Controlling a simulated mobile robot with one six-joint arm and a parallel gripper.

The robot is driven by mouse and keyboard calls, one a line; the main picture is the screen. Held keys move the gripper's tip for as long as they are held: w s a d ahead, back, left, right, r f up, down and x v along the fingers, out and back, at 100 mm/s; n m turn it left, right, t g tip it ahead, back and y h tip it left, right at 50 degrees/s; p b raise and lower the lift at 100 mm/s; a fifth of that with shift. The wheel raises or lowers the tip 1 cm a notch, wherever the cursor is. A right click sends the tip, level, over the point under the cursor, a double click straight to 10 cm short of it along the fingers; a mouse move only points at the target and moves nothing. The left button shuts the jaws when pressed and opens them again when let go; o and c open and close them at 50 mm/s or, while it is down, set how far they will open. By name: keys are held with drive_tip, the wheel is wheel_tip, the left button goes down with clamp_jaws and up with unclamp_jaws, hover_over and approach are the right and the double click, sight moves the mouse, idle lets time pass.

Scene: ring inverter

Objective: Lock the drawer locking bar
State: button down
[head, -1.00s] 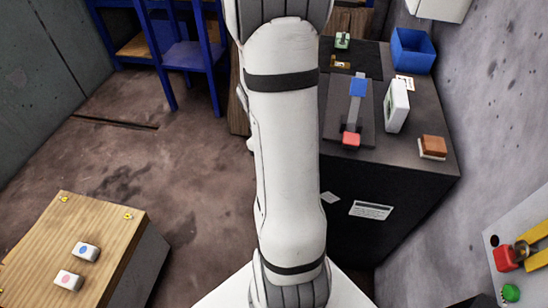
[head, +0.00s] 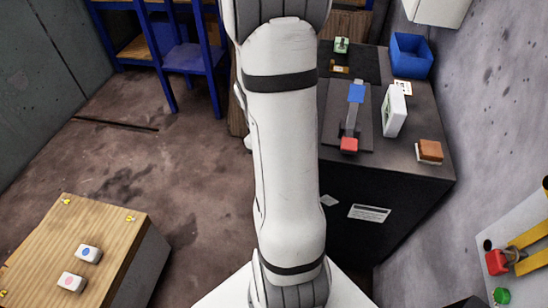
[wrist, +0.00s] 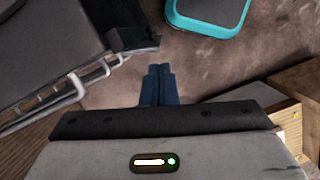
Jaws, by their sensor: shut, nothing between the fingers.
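My gripper (wrist: 158,72) shows in the wrist view with its dark blue fingers together and nothing between them. It points over the brown floor. I cannot make out a drawer locking bar for certain in either view. In the wrist view, pale metal bars (wrist: 75,82) run along the edge of a dark grey piece (wrist: 40,45) to the left of the fingers, apart from them. In the head view my arm fills the middle, and my gripper is out of view.
A black cabinet (head: 365,200) at the right carries a lever device (head: 353,115), a blue bin (head: 410,55) and small items. A wooden-topped box (head: 110,235) stands lower left. A blue-framed shelf (head: 190,55) stands at the back. A teal-rimmed object (wrist: 208,30) lies ahead. Floor (head: 190,170) is open between.

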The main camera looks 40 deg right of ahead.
drive_tip(key=p+v, duration=0.4)
drive_tip(key=v, duration=0.3)
drive_tip(key=shift+p, duration=0.4)
drive_tip(key=shift+a+r, duration=0.1)
drive_tip(key=shift+r, duration=0.05)
